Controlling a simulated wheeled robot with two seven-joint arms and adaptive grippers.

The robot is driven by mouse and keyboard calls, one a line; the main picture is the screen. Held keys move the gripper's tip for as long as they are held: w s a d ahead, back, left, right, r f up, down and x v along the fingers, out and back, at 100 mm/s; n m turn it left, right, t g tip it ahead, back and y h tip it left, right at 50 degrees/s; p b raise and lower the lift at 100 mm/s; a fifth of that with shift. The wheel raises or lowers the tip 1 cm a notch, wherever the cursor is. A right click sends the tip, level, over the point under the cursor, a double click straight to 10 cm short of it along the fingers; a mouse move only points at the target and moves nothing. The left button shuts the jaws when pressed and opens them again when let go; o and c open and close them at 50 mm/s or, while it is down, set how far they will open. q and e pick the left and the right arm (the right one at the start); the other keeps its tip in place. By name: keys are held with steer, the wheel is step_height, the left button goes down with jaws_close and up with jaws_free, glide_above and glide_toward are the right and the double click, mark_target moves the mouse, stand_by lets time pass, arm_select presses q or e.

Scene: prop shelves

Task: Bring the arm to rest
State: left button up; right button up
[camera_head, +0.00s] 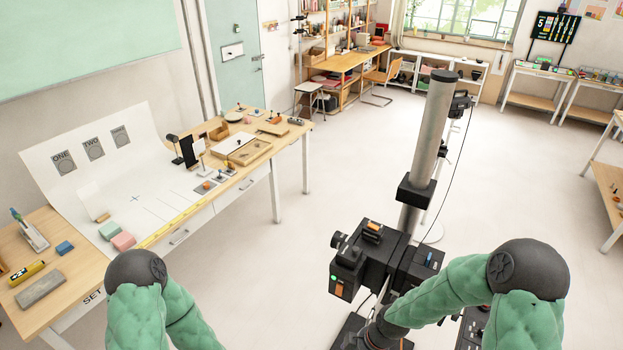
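Both of my arms show in green padded sleeves with black round joints. My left arm (150,315) comes up from the bottom left, beside the near end of the wooden table. Its gripper is out of the picture. My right arm (450,295) bends from a black joint at the right toward the lower middle. Its sleeve ends in a dark cuff near the bottom edge, in front of a black machine (372,262) on a grey column. I cannot make out the fingers of the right gripper. Neither hand shows an object.
A long wooden table (160,240) at the left holds a white curved backdrop (85,155), pink and green blocks, and wooden trays. The grey column (432,125) stands upright right of centre. A desk and shelves are at the back.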

steer(key=s+a+f+m, duration=0.2)
steer(key=s+f+m, duration=0.85)
steer(key=m, duration=0.25)
step_height(320, 180, down, 28)
steer(key=b, duration=2.8)
steer(key=shift+w+d+t+b, duration=0.25)
steer(key=shift+w+t+b, duration=0.05)
